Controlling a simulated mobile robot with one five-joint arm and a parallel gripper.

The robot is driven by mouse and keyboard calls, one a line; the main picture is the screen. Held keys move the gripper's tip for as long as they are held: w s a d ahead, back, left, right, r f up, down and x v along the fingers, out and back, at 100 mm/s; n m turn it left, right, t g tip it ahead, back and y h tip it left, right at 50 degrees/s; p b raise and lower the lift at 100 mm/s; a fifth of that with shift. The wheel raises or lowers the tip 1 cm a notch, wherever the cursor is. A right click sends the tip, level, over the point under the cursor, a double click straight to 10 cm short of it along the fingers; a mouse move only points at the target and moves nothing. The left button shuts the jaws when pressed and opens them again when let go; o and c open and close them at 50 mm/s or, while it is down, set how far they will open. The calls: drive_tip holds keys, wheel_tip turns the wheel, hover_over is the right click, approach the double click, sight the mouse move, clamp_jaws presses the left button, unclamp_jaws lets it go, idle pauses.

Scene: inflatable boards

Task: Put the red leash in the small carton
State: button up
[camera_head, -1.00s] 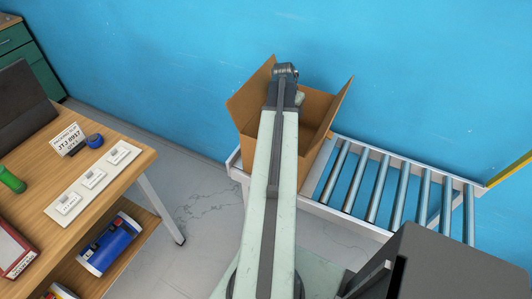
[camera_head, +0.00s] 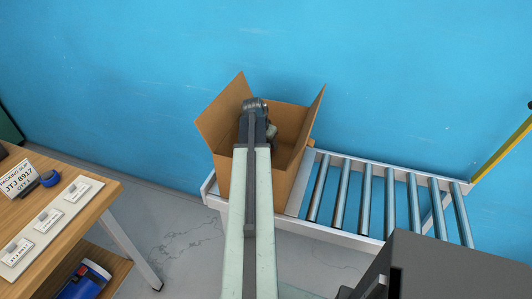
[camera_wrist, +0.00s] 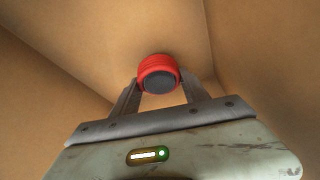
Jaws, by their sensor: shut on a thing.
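The red leash (camera_wrist: 156,63) shows in the wrist view as a small round red roll with a dark grey face. My gripper (camera_wrist: 161,84) is shut on it, one finger on each side. Tan cardboard walls surround it in that view. In the head view, one open carton (camera_head: 222,126) with raised flaps stands at the left end of a roller conveyor. My arm reaches over its front wall, and the arm's end is over or inside the opening. The arm hides the leash and fingertips there. I cannot tell how far the leash is above the carton's floor.
The roller conveyor (camera_head: 345,240) runs right from the carton, its rollers bare. A wooden table (camera_head: 75,222) at left holds a packing slip (camera_head: 18,180), a dark blue item (camera_head: 49,178) and several white labelled pieces. A blue wall (camera_head: 400,70) stands close behind the carton.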

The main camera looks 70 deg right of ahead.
wheel_tip(320, 180, down, 2)
drive_tip(key=shift+f+b, duration=0.2)
drive_tip(key=shift+b, duration=0.3)
drive_tip(key=shift+r, duration=0.2)
drive_tip(key=shift+f, duration=0.1)
drive_tip(key=o, duration=1.5)
drive_tip(key=shift+o, duration=0.2)
drive_tip(key=shift+r+p, duration=0.4)
drive_tip(key=shift+p, duration=0.1)
drive_tip(key=p+v, duration=1)
drive_tip(key=v, duration=0.1)
drive_tip(key=shift+r+p, duration=0.2)
drive_tip(key=shift+p, duration=0.1)
